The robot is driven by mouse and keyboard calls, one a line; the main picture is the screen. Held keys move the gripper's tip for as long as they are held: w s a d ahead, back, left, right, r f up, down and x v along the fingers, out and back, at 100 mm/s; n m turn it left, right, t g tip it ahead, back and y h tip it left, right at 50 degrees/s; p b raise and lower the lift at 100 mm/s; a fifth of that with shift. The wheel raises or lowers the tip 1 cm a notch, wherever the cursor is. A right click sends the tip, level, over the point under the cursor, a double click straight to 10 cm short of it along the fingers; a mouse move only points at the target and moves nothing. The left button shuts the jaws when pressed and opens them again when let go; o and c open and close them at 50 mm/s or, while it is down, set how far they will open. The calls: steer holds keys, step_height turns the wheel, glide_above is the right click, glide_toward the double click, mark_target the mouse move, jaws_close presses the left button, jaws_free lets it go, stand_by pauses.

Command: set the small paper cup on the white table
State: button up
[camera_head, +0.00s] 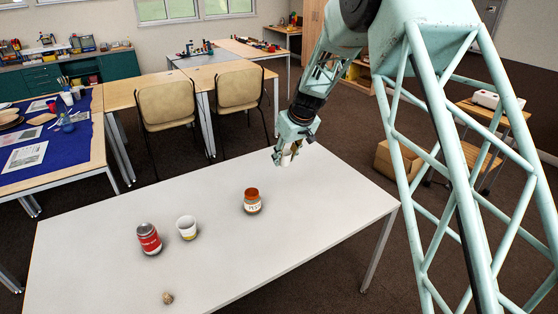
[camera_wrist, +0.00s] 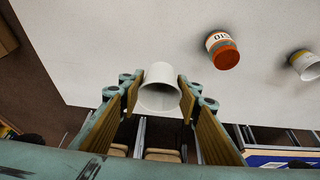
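The small paper cup (camera_wrist: 160,84) is plain white and sits between the two finger pads of my gripper (camera_wrist: 160,98) in the wrist view, with a pad against each side. In the head view the cup (camera_head: 287,158) shows below my gripper (camera_head: 287,150), partly hidden by the fingers. My gripper is shut on it, over the far right part of the white table (camera_head: 320,205). The gap between the cup and the table top is hard to judge.
A jar with an orange-brown lid (camera_head: 252,201), a white-and-yellow cup (camera_head: 187,228), a red can (camera_head: 149,239) and a small brownish lump (camera_head: 168,297) stand on the table's left half and middle. The table's right part is clear. Chairs (camera_head: 168,105) stand behind.

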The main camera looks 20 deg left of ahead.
steer(key=w+d+r+m+h, duration=0.1)
steer(key=d+r+m, duration=0.15)
steer(key=d, duration=1.05)
steer(key=d+r+m, duration=0.1)
steer(key=d+r, duration=0.2)
steer(key=d, duration=1)
steer(key=s+d+r+m, duration=0.1)
steer(key=s+d, duration=0.2)
steer(key=d, duration=0.5)
steer(key=s+d+r+m+t+h, duration=0.1)
steer(key=s+d, duration=0.1)
steer(key=d, duration=0.7)
steer(key=s+d+r+m, duration=0.1)
steer(key=s+d, duration=0.2)
steer(key=d, duration=0.6)
steer(key=shift+s+r+t, duration=0.3)
steer(key=shift+s, duration=0.1)
